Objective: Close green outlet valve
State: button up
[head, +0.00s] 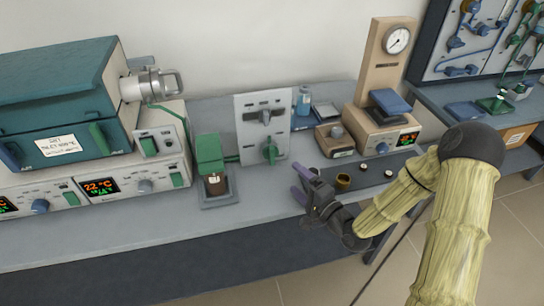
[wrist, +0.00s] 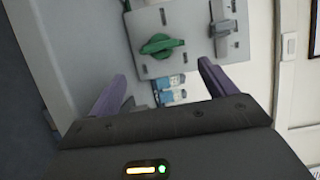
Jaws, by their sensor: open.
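The green outlet valve (head: 270,151) is a green handle low on a pale upright panel (head: 262,103) at the back of the bench. In the wrist view the green valve handle (wrist: 161,45) lies beyond and between the fingers, its bar running across the picture. A grey valve handle (head: 265,116) is on the same panel, above the green one. My gripper (head: 299,183) has purple fingers, is open and empty, and is in front of the panel, to the right of the green valve. In the wrist view my gripper (wrist: 160,88) shows both fingers spread, apart from the valve.
A green-topped device (head: 209,153) stands left of the panel, beside the teal furnace (head: 60,95). Small cups (head: 343,181) and a wooden gauge stand (head: 375,65) are to the right. A blue-capped bottle (head: 304,100) is behind. The bench front (head: 250,215) is clear.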

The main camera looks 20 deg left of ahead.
aim_at(274, 158)
jog(key=x, duration=1.2)
jog(key=shift+w+a, duration=0.15)
jog(key=shift+a, duration=0.1)
jog(key=shift+c, duration=0.2)
jog(key=c, duration=0.9)
